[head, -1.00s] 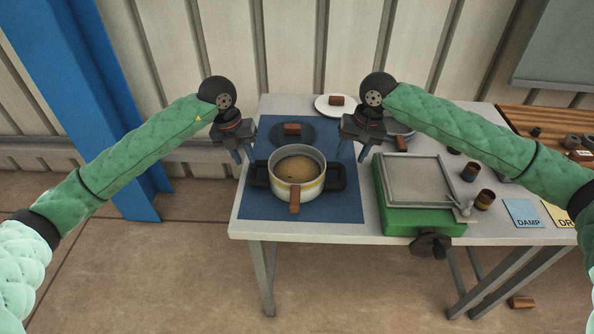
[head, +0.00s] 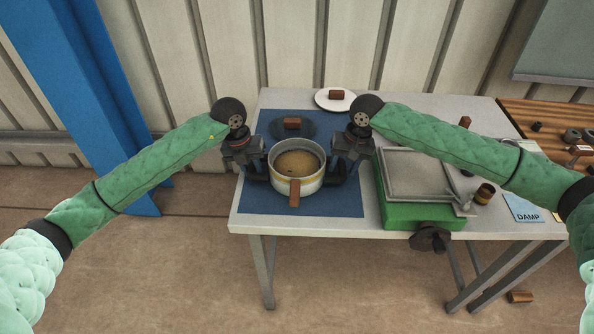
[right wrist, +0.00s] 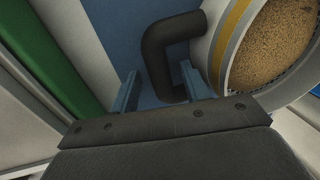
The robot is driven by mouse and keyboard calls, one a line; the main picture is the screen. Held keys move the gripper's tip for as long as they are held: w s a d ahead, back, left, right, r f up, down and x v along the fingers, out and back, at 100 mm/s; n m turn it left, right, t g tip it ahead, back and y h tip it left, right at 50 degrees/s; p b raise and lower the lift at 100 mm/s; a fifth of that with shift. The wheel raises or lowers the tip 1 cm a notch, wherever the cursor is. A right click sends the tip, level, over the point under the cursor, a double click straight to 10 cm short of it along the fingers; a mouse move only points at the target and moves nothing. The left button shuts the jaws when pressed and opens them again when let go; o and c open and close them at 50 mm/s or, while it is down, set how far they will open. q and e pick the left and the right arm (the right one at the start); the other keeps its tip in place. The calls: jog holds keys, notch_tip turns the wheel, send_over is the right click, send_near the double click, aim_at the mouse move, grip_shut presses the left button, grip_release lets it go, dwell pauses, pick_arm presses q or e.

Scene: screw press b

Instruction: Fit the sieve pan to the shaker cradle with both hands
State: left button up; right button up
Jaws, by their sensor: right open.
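The sieve pan (head: 312,184) is a round white pan with a yellow band and grainy brown contents, standing on the blue mat (head: 270,203). It has a black handle on each side and a brown block at its front. My left gripper (head: 247,170) is at the left handle; its finger gap is not clear. My right gripper (head: 347,170) is at the right handle. In the right wrist view its open fingers (right wrist: 158,90) stand on either side of the black handle (right wrist: 155,45). The green unit with a grey tray top (head: 408,215), apparently the shaker cradle, stands right of the mat.
A dark knob (head: 430,238) sticks out from the green unit's front. A white plate (head: 322,105) and a dark disc (head: 306,132), each with a brown block, lie behind the pan.

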pick_arm(q)
jog(key=shift+f, duration=0.1)
pick_arm(e)
jog(key=shift+f, duration=0.1)
pick_arm(q)
jog(key=shift+c, duration=0.5)
pick_arm(e)
jog(key=shift+c, duration=0.5)
pick_arm(q)
jog(key=c, duration=0.3)
pick_arm(e)
jog(key=c, duration=0.3)
pick_arm(q)
grip_shut()
pick_arm(e)
grip_shut()
